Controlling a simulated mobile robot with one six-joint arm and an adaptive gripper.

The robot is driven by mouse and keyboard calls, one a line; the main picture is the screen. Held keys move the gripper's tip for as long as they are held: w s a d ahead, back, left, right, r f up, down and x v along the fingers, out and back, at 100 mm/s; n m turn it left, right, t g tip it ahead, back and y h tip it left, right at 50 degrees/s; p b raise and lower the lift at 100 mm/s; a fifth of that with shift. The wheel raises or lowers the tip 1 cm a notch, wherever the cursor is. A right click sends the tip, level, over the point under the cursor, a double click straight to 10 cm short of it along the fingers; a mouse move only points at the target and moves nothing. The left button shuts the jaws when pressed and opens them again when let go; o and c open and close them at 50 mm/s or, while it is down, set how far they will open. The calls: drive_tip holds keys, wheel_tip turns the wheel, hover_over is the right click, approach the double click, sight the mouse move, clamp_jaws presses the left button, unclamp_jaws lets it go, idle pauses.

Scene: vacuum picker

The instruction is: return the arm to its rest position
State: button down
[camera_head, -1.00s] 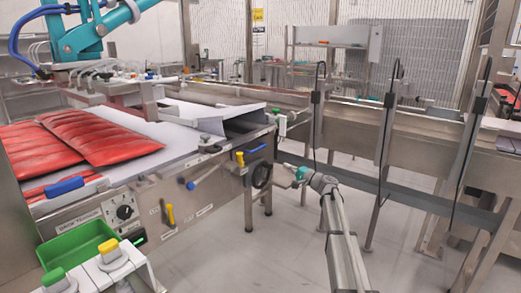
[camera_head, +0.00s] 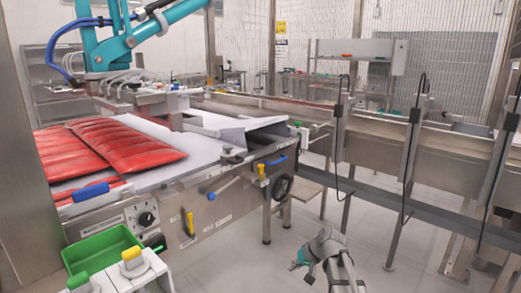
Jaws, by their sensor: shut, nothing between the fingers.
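My arm (camera_head: 341,272) rises from the bottom edge, right of centre, and is bent over at the top. My gripper (camera_head: 294,265), small with a teal part, is at its left end, pointing left and down. It looks shut and holds nothing. It hangs in front of the pale floor, apart from the machine (camera_head: 207,214) on the left. The black round wheel (camera_head: 281,187) on the machine's end is above and left of it in the picture.
A green tray (camera_head: 103,247) and a panel with a yellow button (camera_head: 133,260) are at the lower left. Red packs (camera_head: 122,147) lie on the machine. A long metal conveyor (camera_head: 385,146) with upright posts runs across the right. Open floor (camera_head: 235,270) surrounds the gripper.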

drive_tip(key=s+d+f+n+g+h, duration=0.1)
drive_tip(key=s+d+f+h, duration=0.15)
drive_tip(key=s, duration=0.55)
drive_tip(key=s+d+f+g+h, duration=0.15)
drive_tip(key=s+d+h, duration=0.25)
drive_tip(key=s, duration=0.5)
wheel_tip(320, 180, up, 35)
drive_tip(key=p, duration=3.4)
drive_tip(key=shift+w+a+p, duration=0.15)
drive_tip(key=shift+w+p, duration=0.2)
drive_tip(key=shift+w, duration=0.1)
